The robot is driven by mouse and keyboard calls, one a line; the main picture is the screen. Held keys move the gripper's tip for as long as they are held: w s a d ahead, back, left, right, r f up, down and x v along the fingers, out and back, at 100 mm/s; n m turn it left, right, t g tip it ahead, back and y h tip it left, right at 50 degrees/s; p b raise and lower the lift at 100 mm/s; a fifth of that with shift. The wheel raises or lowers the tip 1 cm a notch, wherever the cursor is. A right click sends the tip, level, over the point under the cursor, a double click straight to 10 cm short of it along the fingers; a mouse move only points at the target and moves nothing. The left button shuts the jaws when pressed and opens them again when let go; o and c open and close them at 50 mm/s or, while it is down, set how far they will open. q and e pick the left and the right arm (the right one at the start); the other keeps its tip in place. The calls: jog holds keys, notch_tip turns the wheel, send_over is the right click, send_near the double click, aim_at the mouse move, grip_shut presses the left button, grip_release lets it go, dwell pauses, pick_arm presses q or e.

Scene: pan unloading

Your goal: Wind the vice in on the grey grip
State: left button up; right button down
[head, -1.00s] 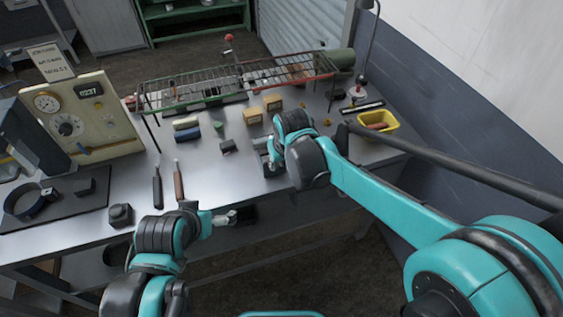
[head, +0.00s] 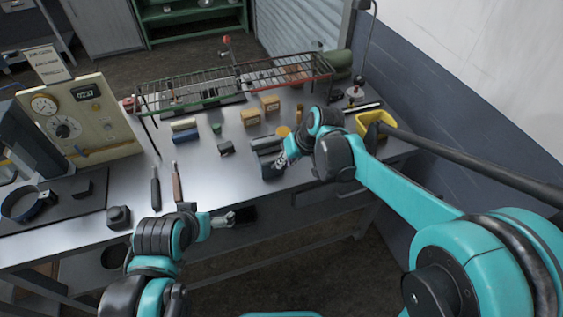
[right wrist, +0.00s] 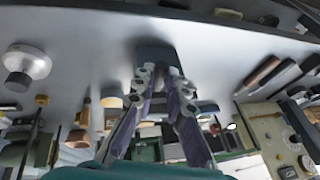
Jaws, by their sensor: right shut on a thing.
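My right gripper (head: 279,164) is low over the front of the bench. It is shut on a dark grey block (head: 271,173), which looks like part of the vice. In the right wrist view the block (right wrist: 155,55) sits between the fingertips (right wrist: 157,77). A dark body (head: 265,143) lies just behind the block, partly hidden by my arm. I cannot tell for sure which dark piece is the grey grip. My left gripper (head: 229,218) is at the bench's front edge, apart from these things; its finger opening is too small to tell.
A wire rack (head: 235,82) stands along the back of the bench. Yellow-tan blocks (head: 251,117), a small dark block (head: 227,149) and two handled tools (head: 177,182) lie on top. A yellow bin (head: 363,122) is at the right, a gauge panel (head: 85,125) at the left.

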jog(key=d+f+m+y+b, duration=0.1)
jog(key=y+b, duration=0.2)
jog(key=w+d+f+g+y+b, duration=0.1)
jog(key=d+f+y+b, duration=0.1)
jog(key=y+b, duration=0.1)
jog(key=d+f+m+g+y+b, duration=0.1)
jog(key=f+y+b, duration=0.1)
jog(key=y+b, duration=0.2)
jog(key=shift+w+d+f+m, duration=0.15)
jog(key=shift+w+f+m, duration=0.05)
jog(key=shift+f+m, duration=0.1)
jog(key=y, duration=0.1)
jog(key=f+y+b, duration=0.1)
jog(key=shift+m+y, duration=0.3)
jog(key=shift+f+m+y+b, duration=0.5)
jog(key=shift+f+y, duration=0.1)
jog(key=shift+y, duration=0.6)
jog(key=c, duration=1.6)
grip_release()
jog(key=shift+o, duration=0.2)
